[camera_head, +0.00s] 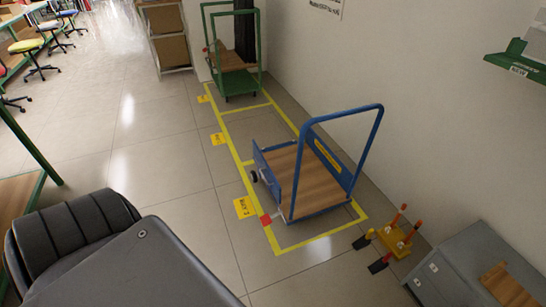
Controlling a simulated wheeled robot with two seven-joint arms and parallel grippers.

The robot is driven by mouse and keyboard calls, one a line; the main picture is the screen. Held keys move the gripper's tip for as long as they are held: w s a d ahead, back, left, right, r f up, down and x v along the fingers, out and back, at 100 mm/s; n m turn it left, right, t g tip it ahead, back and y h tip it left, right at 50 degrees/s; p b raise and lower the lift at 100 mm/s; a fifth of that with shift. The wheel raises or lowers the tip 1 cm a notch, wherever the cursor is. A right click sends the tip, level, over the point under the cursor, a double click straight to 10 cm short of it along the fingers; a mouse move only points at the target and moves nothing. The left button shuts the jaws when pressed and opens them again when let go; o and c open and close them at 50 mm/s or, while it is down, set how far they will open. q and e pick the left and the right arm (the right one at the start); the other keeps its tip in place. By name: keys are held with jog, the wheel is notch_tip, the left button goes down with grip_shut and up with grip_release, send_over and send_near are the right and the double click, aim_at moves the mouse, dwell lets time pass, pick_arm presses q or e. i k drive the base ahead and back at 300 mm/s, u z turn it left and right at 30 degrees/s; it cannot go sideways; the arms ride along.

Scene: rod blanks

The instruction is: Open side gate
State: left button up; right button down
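A blue cart (308,182) with a wooden deck stands inside a yellow taped bay on the floor. A low blue panel (268,178), which looks like the side gate, runs along the cart's left side. It stands upright and looks closed. A small red part (265,219) is at the panel's near end, low by the cart's front corner. Neither of my grippers is in view.
A green cart (241,84) stands in the bay behind. A yellow stand with orange posts (394,240) and a grey cabinet (447,282) are at the lower right, by the wall. A green shelf (519,62) juts from the wall. Floor left of the bay is clear.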

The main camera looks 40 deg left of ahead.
aim_at(274, 185)
jog(key=u, duration=0.65)
jog(key=i, duration=0.9)
jog(key=u, duration=0.5)
jog(key=k, duration=0.55)
jog(key=z, duration=1.2)
jog(key=i, duration=0.5)
jog(key=u, duration=0.2)
